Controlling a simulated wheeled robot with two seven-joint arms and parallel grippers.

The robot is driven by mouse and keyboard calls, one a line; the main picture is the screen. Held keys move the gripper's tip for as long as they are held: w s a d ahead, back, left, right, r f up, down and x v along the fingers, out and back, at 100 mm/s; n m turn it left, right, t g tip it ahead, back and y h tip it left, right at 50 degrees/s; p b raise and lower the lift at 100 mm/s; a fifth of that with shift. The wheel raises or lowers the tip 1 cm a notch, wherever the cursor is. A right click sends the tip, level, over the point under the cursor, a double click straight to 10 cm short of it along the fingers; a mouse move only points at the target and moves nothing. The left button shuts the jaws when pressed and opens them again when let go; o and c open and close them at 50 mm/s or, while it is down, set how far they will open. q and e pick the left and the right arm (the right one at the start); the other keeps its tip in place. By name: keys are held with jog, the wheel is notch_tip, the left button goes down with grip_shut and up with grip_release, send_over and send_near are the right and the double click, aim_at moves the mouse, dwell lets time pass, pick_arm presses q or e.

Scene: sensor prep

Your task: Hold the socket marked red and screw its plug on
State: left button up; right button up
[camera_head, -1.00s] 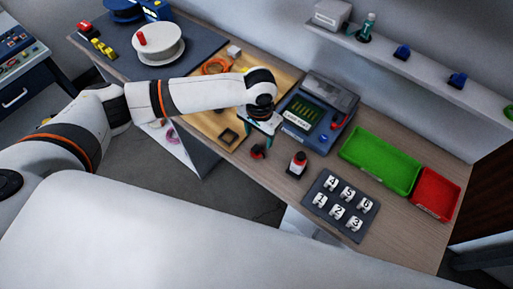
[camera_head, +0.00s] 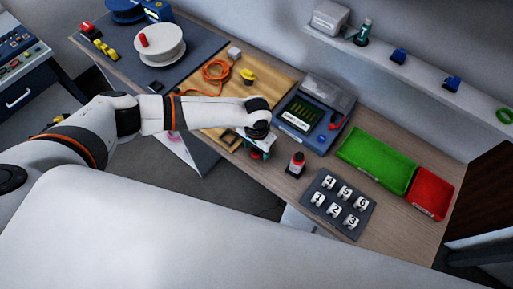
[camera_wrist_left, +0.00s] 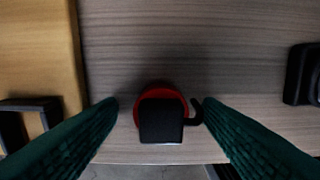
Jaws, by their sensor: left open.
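A black socket with a red ring (camera_wrist_left: 161,122) stands on the wood-grain table near its front edge, seen from above in the left wrist view. My left gripper (camera_wrist_left: 160,104) is open, with one dark green finger on each side of it; whether they touch is unclear. In the head view the left gripper (camera_head: 259,152) points down at the table and largely hides the socket. An orange cable (camera_head: 214,71) lies coiled on the wooden board, with a yellow part (camera_head: 247,76) to its right. I cannot tell which part is the plug. My right gripper is not in view.
Beyond are a numbered dark tray (camera_head: 326,211), a blue tester (camera_head: 317,137), and green (camera_head: 372,169) and red (camera_head: 424,200) bins. A black square frame (camera_wrist_left: 32,112) lies left on the board.

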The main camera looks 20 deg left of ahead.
pick_arm(q)
jog(key=shift+c, duration=0.2)
jog(key=c, duration=1)
notch_tip(320, 180, up, 10)
jog(key=shift+f+b, duration=0.1)
jog(key=shift+b, duration=0.95)
